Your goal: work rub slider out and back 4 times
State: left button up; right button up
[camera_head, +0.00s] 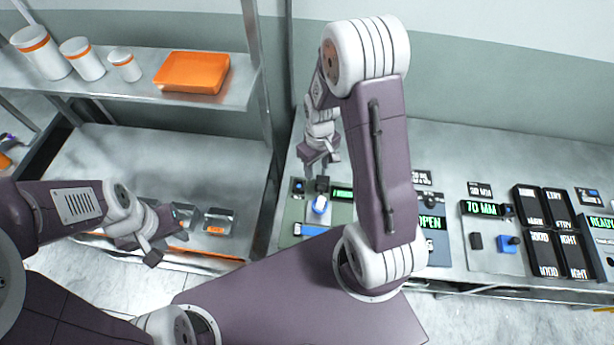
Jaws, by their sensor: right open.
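My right gripper (319,164) points down over a grey-green panel (291,226) and is open, with nothing seen between its fingers. Just below it on the panel are a small dark block (322,184) and a blue-and-white piece (319,205). One of these may be the rub slider, but I cannot tell which. I cannot tell whether the fingers touch the dark block. A blue bar (315,229) lies along the panel's front. My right arm hides the panel's right part. My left gripper (158,250) hangs at the left, away from the panel, its opening unclear.
Small clear trays (218,221) stand near my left gripper. An orange tray (192,72) and white jars (83,58) sit on a metal shelf. Further right are an "OPEN" display (431,222), a "70 MM" display (481,209) and black label tiles (545,254). A metal post stands left of the panel.

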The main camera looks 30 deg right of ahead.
aim_at(322, 186)
jog(key=f, duration=0.2)
jog(key=f+p, duration=0.1)
jog(key=f, duration=0.2)
jog(key=d+f+p, duration=0.1)
jog(key=f, duration=0.2)
jog(key=shift+s, duration=0.35)
jog(key=shift+s+d+f, duration=0.1)
jog(key=shift+d+f, duration=0.05)
jog(key=shift+f, duration=0.15)
jog(key=shift+s+d+f, duration=0.1)
jog(key=shift+s+d, duration=0.3)
jog(key=shift+s, duration=0.05)
jog(key=shift+w+a, duration=0.2)
jog(key=shift+w, duration=0.05)
jog(key=c, duration=0.7)
grip_shut()
pick_arm(q)
jog(key=s+d+r, duration=0.1)
jog(key=r, duration=0.1)
jog(key=shift+s+d+r, duration=0.35)
jog(key=shift+d+r, duration=0.05)
